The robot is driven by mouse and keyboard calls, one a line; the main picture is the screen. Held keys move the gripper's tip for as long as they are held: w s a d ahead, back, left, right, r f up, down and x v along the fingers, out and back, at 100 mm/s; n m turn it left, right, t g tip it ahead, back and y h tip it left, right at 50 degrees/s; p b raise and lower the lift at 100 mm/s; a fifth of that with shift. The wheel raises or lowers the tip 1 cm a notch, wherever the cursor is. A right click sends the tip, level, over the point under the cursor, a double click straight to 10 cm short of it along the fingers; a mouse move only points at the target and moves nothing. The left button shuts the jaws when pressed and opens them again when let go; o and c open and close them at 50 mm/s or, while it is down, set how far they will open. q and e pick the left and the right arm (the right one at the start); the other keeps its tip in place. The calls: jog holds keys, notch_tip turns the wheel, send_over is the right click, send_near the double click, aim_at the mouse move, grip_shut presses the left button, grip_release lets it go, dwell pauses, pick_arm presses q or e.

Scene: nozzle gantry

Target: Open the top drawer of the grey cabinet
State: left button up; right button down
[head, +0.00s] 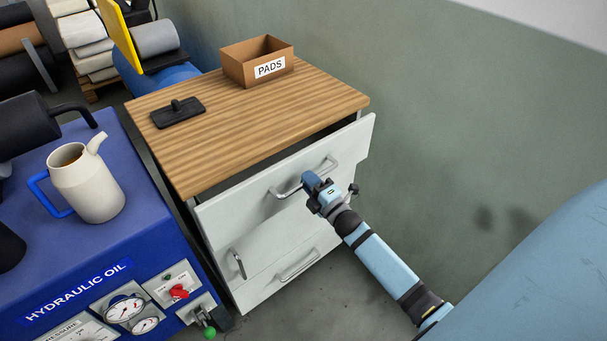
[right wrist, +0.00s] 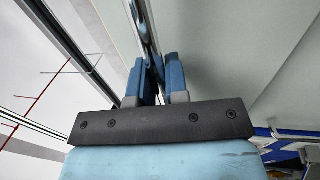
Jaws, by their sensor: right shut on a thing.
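The grey cabinet (head: 228,265) stands under a wooden top, against the green-grey wall. Its top drawer (head: 245,205) is slightly open: a dark gap shows between the drawer front and the wooden top. The top drawer's bar handle (head: 328,165) is partly covered by my right gripper (head: 311,182). My right gripper is shut on this handle. In the right wrist view, the blue fingers (right wrist: 160,82) close around a thin bar beside a pale panel. My left gripper is not in view.
An open cardboard box marked PADS (head: 240,66) and a flat black object with a knob (head: 178,112) sit on the cabinet top. A blue hydraulic oil unit (head: 150,225) with a cream jug (head: 95,190) stands close at left. Clear floor (head: 340,285) lies before the cabinet.

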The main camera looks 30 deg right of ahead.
pick_arm(q)
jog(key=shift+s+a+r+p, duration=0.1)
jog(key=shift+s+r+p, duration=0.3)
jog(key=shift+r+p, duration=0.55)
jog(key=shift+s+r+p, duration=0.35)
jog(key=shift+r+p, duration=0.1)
jog(key=shift+p, duration=0.85)
pick_arm(e)
jog(key=r+v, duration=0.2)
jog(key=v, duration=0.9)
jog(key=s+r+v, duration=0.1)
jog(key=r+v, duration=0.1)
jog(key=v, duration=0.9)
jog(key=shift+s+d, duration=0.15)
jog(key=shift+s, duration=0.1)
jog(key=shift+r, duration=0.1)
jog(key=c, duration=1.1)
grip_release()
jog(key=shift+c, duration=0.2)
pick_arm(q)
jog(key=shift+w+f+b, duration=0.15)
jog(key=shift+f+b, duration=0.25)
jog(key=shift+b, duration=0.35)
pick_arm(e)
jog(key=v, duration=1.3)
jog(key=shift+s, duration=0.4)
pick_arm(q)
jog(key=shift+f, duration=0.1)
